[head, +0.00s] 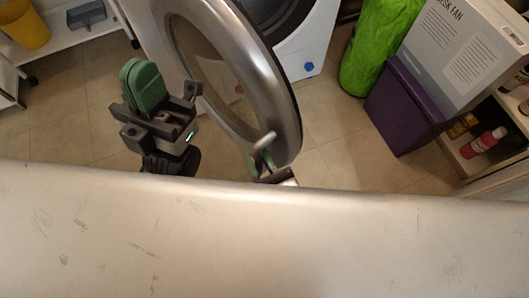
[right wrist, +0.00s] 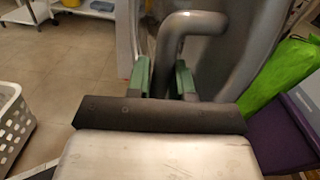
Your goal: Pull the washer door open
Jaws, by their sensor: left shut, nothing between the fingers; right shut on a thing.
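The washer door (head: 268,82), a round silver ring with dark glass, stands swung out from the white washer (head: 312,40), whose dark opening shows behind it. The door's grey handle (head: 266,141) is near its lower edge and also shows in the right wrist view (right wrist: 186,22). My right gripper (right wrist: 163,78) is shut on the handle, its green fingers on either side of it. In the head view the right gripper (head: 262,164) is partly hidden. My left gripper (head: 143,84) is shut and empty, its green fingers together, left of the door and apart from it.
A green bag (head: 376,45) and a purple box (head: 402,108) stand right of the washer, beside a shelf holding a red bottle (head: 484,143). A white basket (right wrist: 10,125) is left in the wrist view. Tiled floor (head: 65,120) is clear at left.

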